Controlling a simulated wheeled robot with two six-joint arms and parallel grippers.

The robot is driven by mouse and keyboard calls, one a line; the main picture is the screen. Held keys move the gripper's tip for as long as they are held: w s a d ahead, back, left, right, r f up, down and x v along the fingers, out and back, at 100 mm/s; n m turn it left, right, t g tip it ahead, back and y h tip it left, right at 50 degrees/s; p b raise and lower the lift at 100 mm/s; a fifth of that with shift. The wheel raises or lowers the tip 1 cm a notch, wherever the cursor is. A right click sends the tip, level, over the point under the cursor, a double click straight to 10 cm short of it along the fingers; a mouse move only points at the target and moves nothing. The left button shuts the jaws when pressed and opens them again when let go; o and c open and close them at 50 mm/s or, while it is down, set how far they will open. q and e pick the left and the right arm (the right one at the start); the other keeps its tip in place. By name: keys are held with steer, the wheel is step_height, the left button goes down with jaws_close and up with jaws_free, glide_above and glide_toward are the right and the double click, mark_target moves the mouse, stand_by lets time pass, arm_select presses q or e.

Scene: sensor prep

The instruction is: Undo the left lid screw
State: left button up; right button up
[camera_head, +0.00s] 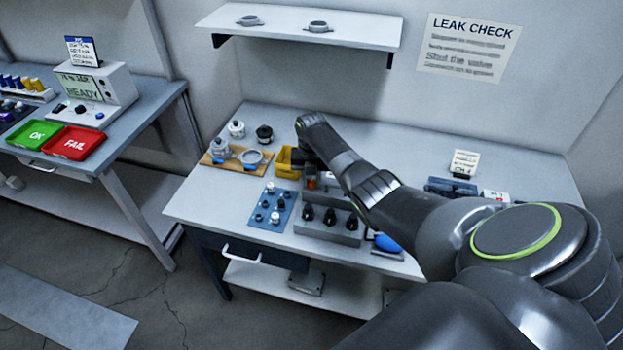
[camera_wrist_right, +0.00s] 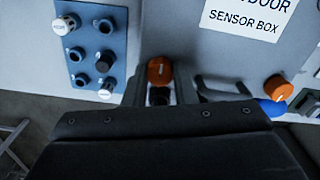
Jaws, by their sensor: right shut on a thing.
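In the right wrist view, an orange-topped lid screw (camera_wrist_right: 160,70) sits between the fingers of my right gripper (camera_wrist_right: 160,88), which is shut on it. A second orange screw (camera_wrist_right: 277,88) stands to the right, clear of the gripper. The grey sensor box (camera_wrist_right: 220,52) carries a white label reading "SENSOR BOX". In the head view, my right gripper (camera_head: 308,172) points down over the bench, with a small orange spot (camera_head: 311,184) below it. My arm hides much of the box there. I cannot tell how far the held screw is turned. My left gripper is not in view.
A blue plate (camera_head: 271,208) with several small fittings lies left of a grey holder (camera_head: 328,234) with black knobs. A yellow bin (camera_head: 288,163) and a wooden board (camera_head: 222,168) stand behind. A blue round thing (camera_head: 387,243) is near the front edge.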

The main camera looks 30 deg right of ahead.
steer(key=o, duration=1)
step_height(320, 180, up, 14)
steer(key=f+b, duration=0.1)
steer(key=b, duration=0.2)
step_height(320, 180, up, 5)
steer(key=p, duration=0.3)
glide_above(311, 182)
steer(key=shift+s+f, duration=0.1)
steer(key=shift+f, duration=0.15)
